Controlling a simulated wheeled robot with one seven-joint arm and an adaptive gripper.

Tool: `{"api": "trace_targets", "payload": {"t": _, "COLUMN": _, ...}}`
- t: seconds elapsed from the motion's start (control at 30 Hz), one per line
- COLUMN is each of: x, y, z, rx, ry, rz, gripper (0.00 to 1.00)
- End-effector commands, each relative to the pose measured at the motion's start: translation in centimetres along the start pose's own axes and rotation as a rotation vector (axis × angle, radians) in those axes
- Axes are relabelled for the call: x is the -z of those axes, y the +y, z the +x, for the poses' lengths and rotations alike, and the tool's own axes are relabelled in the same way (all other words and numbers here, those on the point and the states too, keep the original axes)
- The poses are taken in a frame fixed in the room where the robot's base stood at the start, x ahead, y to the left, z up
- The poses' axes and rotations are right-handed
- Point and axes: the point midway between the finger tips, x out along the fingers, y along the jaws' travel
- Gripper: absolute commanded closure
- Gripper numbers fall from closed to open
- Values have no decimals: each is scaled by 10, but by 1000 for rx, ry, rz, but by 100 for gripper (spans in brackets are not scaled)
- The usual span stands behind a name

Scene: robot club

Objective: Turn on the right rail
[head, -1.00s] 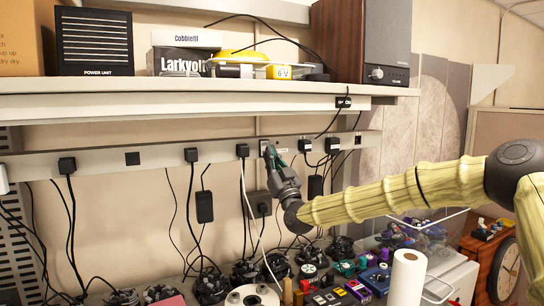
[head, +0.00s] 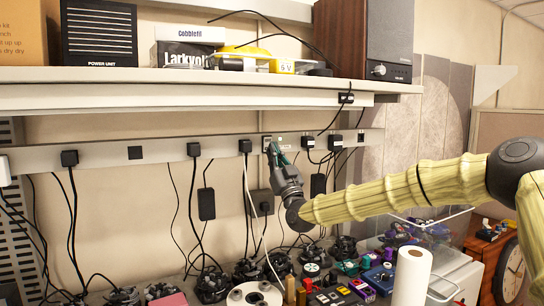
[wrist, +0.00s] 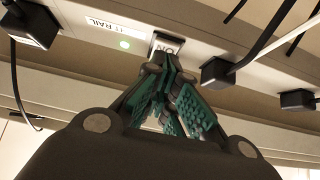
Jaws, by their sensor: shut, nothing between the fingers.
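The right rail (head: 226,148) is part of the long pale power strip on the wall under the shelf. In the wrist view its switch (wrist: 165,48) reads ON, beside a label (wrist: 104,27) ending in "T RAIL".
Black plugs (wrist: 219,71) with cables sit in the strip on both sides of the switch. A shelf (head: 200,87) with boxes and a speaker (head: 389,40) hangs above. The bench below is crowded with small parts and a white paper roll (head: 411,277).

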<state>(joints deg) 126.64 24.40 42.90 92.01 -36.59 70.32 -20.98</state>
Motion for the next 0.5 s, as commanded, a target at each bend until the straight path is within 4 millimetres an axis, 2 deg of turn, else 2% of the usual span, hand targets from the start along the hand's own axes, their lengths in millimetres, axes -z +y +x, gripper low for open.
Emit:
{"api": "trace_targets", "payload": {"t": 0.23, "x": 5, "y": -4, "z": -23, "rx": 8, "ry": -1, "rz": 7, "gripper": 100}}
{"api": "trace_targets", "payload": {"t": 0.5, "x": -6, "y": -6, "z": -73, "rx": 9, "ry": -3, "rz": 9, "gripper": 100}}
